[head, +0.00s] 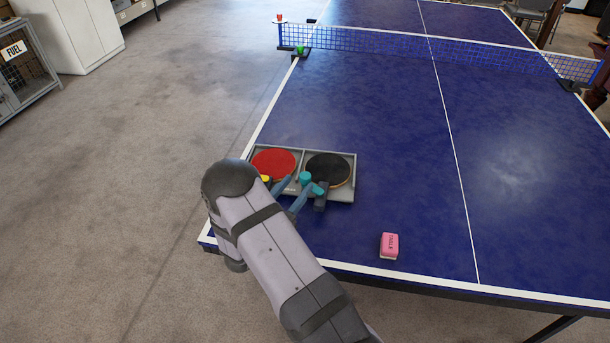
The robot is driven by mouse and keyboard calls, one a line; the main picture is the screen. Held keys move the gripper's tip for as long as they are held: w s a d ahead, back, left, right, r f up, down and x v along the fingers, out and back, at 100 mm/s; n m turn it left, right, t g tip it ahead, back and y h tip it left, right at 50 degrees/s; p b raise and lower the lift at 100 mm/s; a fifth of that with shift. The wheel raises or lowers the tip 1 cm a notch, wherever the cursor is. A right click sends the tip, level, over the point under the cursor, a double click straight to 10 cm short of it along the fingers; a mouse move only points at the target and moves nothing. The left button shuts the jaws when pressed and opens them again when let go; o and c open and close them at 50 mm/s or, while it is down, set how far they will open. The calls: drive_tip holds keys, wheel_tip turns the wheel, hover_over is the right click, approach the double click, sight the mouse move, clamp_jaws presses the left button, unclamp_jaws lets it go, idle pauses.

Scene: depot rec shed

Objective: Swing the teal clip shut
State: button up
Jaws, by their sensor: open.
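A grey tray (341,195) lies on the near left of the blue table, holding a red paddle (273,162) and a black paddle (327,168) side by side. The teal clip (305,177) is at the tray's front, by the black paddle's handle (320,202). A teal part also shows right of it, close to that handle; how far the clip stands open is too small to tell. My gripper (299,184) is open, its blue-grey fingers reaching in at the clip. Whether they touch it is unclear. My arm hides the tray's front left and the red paddle's handle.
A small yellow part (265,178) shows below the red paddle. A pink box (389,245) sits on the table right of the tray. The net (400,43) crosses the far table, with a green ball (299,50) near its left post. The table's middle is clear.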

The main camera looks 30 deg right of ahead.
sight(302, 180)
drive_tip(key=shift+p+x, duration=0.65)
drive_tip(key=shift+x, duration=2.25)
drive_tip(key=c, duration=1.1)
